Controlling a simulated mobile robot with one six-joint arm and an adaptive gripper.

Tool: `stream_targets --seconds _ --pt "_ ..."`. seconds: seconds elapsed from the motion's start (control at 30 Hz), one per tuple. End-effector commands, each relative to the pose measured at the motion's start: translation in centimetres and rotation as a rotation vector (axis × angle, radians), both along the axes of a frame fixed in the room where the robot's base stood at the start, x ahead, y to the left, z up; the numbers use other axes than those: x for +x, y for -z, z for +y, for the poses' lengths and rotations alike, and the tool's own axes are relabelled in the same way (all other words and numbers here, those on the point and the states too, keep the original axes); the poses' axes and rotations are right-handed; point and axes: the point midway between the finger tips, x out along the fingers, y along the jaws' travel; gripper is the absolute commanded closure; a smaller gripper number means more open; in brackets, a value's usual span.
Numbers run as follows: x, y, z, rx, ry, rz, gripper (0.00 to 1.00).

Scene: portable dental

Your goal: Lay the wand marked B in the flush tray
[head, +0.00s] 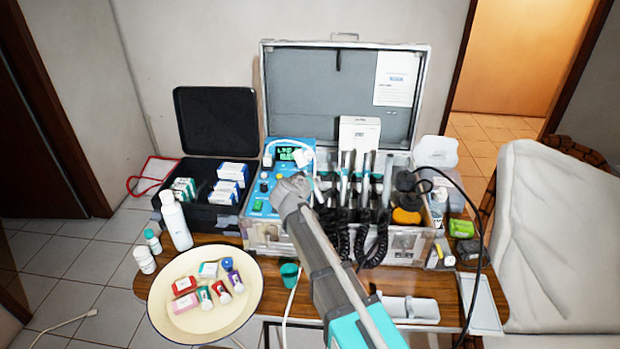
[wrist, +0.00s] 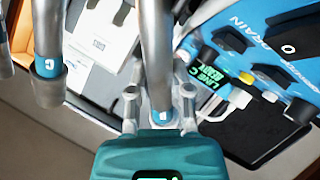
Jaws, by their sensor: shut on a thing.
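My gripper (wrist: 160,98) is shut around the lower part of a grey metal wand (wrist: 157,45). The wand has a blue band low down, but its letter is too small and partly hidden to read. In the head view my gripper (head: 291,190) is in front of the blue control panel, left of the wand row, and the held wand cannot be made out. A second wand (wrist: 47,40) with a C on its blue band is to the left in the wrist view. Several wands (head: 365,175) stand in the case. A white shallow tray (head: 425,311), possibly the flush tray, lies at the table's front right.
The open metal case (head: 340,65) stands at the back, its blue panel (head: 262,190) showing a lit display. Black coiled cords (head: 376,250) hang in front. A cream bowl (head: 165,325) of small items is at front left. A flat grey tray (head: 480,305) lies at the right edge.

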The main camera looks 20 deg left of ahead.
Motion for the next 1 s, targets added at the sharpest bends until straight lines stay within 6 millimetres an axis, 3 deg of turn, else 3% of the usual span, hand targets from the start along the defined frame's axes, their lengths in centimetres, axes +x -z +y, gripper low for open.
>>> stream_targets --seconds 1.0 --pt "1.7 -3.1 2.4 0.0 0.002 0.0 1.0"
